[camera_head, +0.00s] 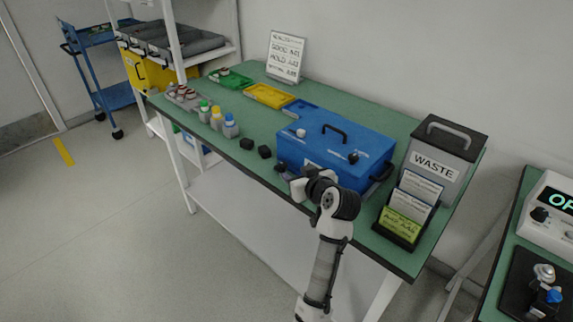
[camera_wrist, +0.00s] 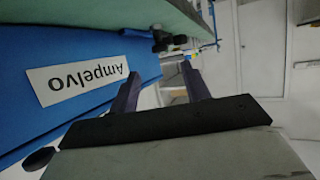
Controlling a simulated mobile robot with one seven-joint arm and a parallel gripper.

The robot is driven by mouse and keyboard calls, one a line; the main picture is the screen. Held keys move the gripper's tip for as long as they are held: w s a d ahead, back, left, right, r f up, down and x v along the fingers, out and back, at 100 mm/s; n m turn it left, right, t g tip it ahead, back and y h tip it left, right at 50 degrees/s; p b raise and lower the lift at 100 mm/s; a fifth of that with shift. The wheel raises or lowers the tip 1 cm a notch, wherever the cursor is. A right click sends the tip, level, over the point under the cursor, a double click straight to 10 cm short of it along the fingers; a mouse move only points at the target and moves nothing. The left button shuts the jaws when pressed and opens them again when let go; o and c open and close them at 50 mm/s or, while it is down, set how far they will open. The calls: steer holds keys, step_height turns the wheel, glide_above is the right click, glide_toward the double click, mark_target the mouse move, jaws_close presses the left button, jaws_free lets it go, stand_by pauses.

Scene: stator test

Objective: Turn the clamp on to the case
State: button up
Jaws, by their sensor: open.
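The blue case (camera_head: 335,150) stands on the green table, lid shut, with a black handle, a pale knob (camera_head: 300,133) and a black knob (camera_head: 353,157) on top. Its front, with the "Ampelvo" label, fills the left of the wrist view (camera_wrist: 110,50). A dark rounded part (camera_wrist: 38,158) shows at the case's lower left there. I cannot tell which part is the clamp. My gripper (camera_wrist: 160,70) is open and empty, its two fingers apart in front of the case. In the head view my arm partly hides the case's front.
Two small black blocks (camera_head: 255,147) and several capped bottles (camera_head: 217,118) stand left of the case. Green and yellow trays (camera_head: 268,95) lie behind. A grey waste bin (camera_head: 440,160) and a card holder (camera_head: 405,215) stand close on the right. The floor in front is clear.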

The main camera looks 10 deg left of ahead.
mark_target(284, 166)
steer(key=p+x, duration=0.1)
steer(key=x, duration=0.7)
steer(key=shift+c, duration=0.2)
steer(key=c, duration=0.9)
steer(key=shift+s+p, duration=0.1)
steer(key=shift+p, duration=0.2)
